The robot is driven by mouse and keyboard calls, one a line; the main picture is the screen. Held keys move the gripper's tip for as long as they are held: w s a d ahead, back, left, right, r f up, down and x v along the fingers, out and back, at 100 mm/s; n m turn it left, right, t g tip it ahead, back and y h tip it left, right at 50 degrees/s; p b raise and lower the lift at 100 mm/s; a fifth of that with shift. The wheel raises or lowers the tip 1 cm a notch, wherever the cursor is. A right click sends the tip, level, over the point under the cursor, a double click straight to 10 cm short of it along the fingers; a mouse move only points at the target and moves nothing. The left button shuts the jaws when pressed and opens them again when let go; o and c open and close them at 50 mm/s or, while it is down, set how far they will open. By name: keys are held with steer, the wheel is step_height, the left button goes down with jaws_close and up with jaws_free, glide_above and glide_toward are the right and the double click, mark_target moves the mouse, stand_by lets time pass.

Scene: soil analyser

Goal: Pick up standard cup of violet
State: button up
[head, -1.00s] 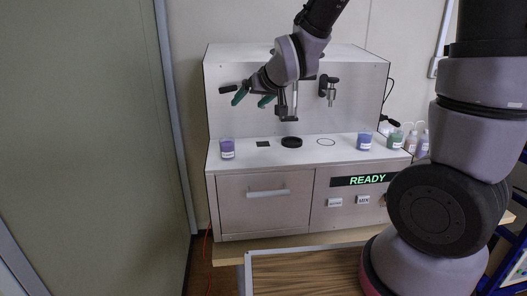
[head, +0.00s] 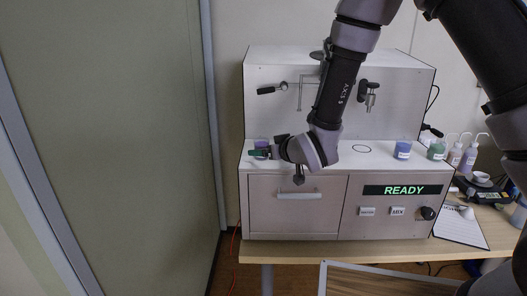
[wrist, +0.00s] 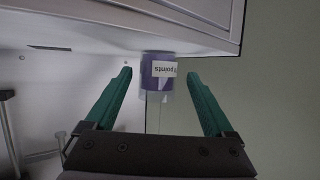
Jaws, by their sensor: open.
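The violet cup (head: 261,143) stands at the left end of the white analyser top, partly hidden behind my gripper in the head view. In the wrist view the violet cup (wrist: 156,88) has a white label, partly readable as "points", and appears between the two green fingers. My gripper (head: 258,153) is open and points left, low over the top at the cup. In the wrist view my gripper (wrist: 159,75) has a finger on each side of the cup with gaps showing; whether the fingertips reach around it is hard to tell.
A blue cup (head: 402,150) and a green cup (head: 437,150) stand at the right of the top. The analyser (head: 297,206) shows READY (head: 403,190). Wash bottles (head: 470,154) and a clipboard (head: 460,226) are at the right. A wall panel (head: 120,150) is close on the left.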

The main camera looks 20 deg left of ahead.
mark_target(258, 148)
steer(key=x, duration=0.5)
steer(key=shift+w+a+r, duration=0.15)
steer(key=shift+w, duration=0.15)
jaws_close()
